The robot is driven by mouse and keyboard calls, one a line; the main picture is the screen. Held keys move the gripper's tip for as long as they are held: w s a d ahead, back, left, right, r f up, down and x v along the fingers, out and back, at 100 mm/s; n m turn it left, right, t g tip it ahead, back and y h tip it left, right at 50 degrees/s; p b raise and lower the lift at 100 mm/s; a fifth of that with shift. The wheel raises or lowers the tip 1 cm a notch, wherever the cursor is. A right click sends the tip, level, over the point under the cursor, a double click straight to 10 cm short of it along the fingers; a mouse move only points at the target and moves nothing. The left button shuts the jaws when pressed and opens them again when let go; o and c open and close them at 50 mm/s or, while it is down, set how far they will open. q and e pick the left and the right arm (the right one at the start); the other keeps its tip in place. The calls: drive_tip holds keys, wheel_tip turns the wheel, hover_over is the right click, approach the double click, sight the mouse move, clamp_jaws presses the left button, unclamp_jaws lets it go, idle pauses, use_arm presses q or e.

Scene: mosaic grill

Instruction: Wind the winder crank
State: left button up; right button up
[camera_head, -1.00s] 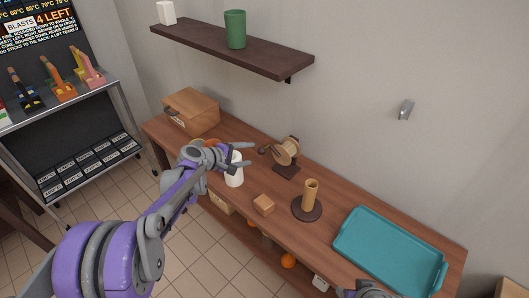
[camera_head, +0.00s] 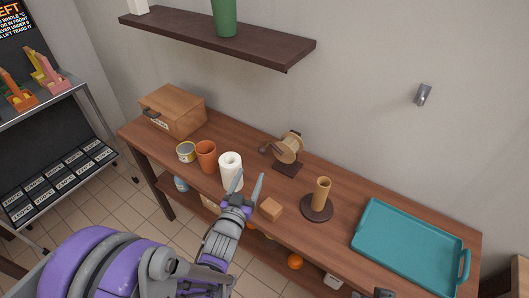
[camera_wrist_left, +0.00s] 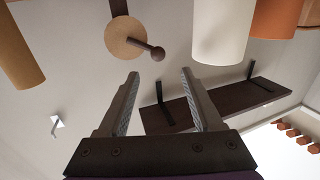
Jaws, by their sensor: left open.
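The winder (camera_head: 288,150) stands at the back of the wooden table, a tan spool on a dark base. Its crank (camera_head: 265,150) sticks out to the left with a dark knob. My left gripper (camera_head: 249,180) is open and empty in front of it, apart from the crank, its fingers pointing towards the back. In the left wrist view, the winder's round face (camera_wrist_left: 123,36) and crank knob (camera_wrist_left: 157,54) show beyond and between my open fingers (camera_wrist_left: 160,76). My right gripper (camera_head: 375,293) is barely in view at the bottom edge; its jaws are unclear.
A white roll (camera_head: 230,165) stands just left of my left gripper, beside an orange cup (camera_head: 206,156) and a can (camera_head: 186,152). A wooden block (camera_head: 270,208), a tan post (camera_head: 322,193) and a teal tray (camera_head: 405,245) are to the right. A shelf (camera_head: 215,40) hangs above.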

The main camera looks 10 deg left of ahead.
sight(261, 153)
use_arm(q)
drive_tip(key=w, duration=0.3)
drive_tip(key=w+p, duration=0.1)
drive_tip(key=w, duration=0.6)
drive_tip(key=shift+w+d+r+p, duration=0.1)
drive_tip(key=shift+w+d+p, duration=0.2)
drive_tip(key=shift+w+d, duration=0.05)
clamp_jaws()
idle(1.0)
